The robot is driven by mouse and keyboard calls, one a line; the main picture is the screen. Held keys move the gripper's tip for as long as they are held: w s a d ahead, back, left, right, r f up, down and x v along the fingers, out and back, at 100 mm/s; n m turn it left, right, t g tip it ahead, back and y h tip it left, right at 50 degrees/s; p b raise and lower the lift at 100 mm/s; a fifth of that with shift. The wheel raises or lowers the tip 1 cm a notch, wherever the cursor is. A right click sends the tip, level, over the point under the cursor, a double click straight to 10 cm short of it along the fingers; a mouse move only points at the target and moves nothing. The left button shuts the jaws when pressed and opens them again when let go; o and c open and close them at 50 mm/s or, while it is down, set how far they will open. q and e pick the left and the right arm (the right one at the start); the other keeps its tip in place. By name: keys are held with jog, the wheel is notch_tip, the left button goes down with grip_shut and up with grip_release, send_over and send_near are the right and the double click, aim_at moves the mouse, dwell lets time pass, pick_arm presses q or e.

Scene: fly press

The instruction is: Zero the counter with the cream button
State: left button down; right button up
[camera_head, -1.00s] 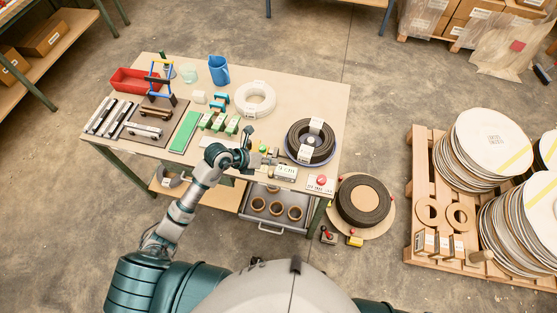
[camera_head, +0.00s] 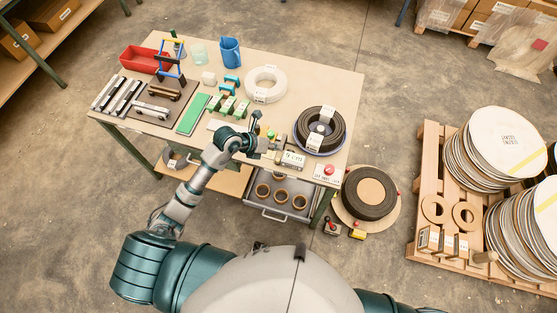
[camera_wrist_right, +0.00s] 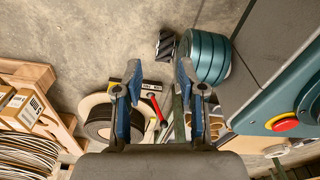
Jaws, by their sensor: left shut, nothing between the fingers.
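A small pale box with dark marks on its front, which looks like the counter (camera_head: 292,160), stands near the front edge of the workbench. Its marks are too small to read, and I cannot make out a cream button. My left gripper (camera_head: 275,148) is shut and empty, just left of this box at about its height in the picture. I cannot tell whether it touches the box. My right gripper (camera_wrist_right: 157,98) shows only in the right wrist view, with its blue-sided fingers apart and nothing between them, over the floor.
A box with a red button (camera_head: 328,171) sits at the workbench's (camera_head: 344,95) front right corner. A dark coil (camera_head: 320,130) lies behind the counter. Small green and yellow knobs (camera_head: 270,134) stand beside my left gripper. A wooden pallet (camera_head: 424,200) with discs is at right.

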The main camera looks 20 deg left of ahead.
pick_arm(q)
jog(key=b, duration=0.4)
send_over(276, 161)
notch_tip(276, 161, down, 5)
jog(key=shift+w+f, duration=0.1)
jog(key=shift+w, duration=0.05)
jog(key=shift+f, duration=0.3)
pick_arm(e)
jog(key=w+a+r, duration=0.2)
jog(key=w+r, duration=0.3)
jog(key=w, duration=0.5)
jog(key=shift+w+r+t, duration=0.15)
jog(key=shift+t, duration=0.15)
pick_arm(q)
jog(key=shift+f, duration=0.35)
jog(key=shift+f, duration=0.15)
